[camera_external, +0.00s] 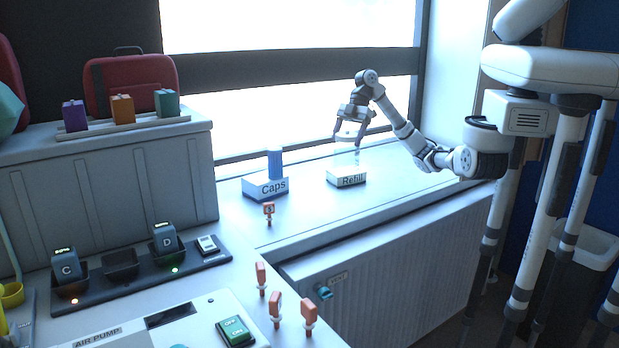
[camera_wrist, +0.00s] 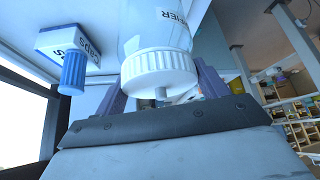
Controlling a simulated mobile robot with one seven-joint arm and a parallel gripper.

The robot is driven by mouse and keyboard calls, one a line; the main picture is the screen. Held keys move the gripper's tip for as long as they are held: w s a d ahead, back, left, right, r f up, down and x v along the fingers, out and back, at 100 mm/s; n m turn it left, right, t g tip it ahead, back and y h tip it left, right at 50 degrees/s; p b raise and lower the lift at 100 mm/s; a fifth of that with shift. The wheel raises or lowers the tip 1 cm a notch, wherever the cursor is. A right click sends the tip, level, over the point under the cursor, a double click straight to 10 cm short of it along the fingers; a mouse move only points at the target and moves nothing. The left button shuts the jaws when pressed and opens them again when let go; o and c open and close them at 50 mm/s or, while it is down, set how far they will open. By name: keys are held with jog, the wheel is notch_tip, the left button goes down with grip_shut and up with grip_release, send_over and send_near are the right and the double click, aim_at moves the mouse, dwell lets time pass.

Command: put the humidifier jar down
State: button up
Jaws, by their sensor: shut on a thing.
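The humidifier jar is clear, with a white ribbed cap and a label partly reading "FIER". It shows close up in the wrist view (camera_wrist: 160,68), cap towards the camera, between the two fingers. In the external view the jar (camera_external: 350,134) is faint against the bright window, above the white Refill block (camera_external: 347,177) on the sill. My gripper (camera_external: 351,130) points down and is shut on the jar. I cannot tell whether the jar's bottom touches the Refill block.
A white Caps block (camera_external: 265,187) with a blue cylinder (camera_external: 275,163) stands left of the Refill block. A charger tray (camera_external: 130,268), an air pump (camera_external: 165,325) and orange tags (camera_external: 275,308) are nearer the camera.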

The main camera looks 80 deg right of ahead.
aim_at(346, 170)
notch_tip(346, 170, down, 12)
jog(key=shift+p, duration=0.75)
jog(key=shift+c, duration=0.2)
jog(key=shift+f, duration=0.1)
jog(key=shift+f, duration=0.15)
jog(key=o, duration=1.3)
jog(key=b+v, duration=0.2)
jog(key=v, duration=1)
jog(key=shift+r+b, duration=0.3)
jog(key=shift+b, duration=0.1)
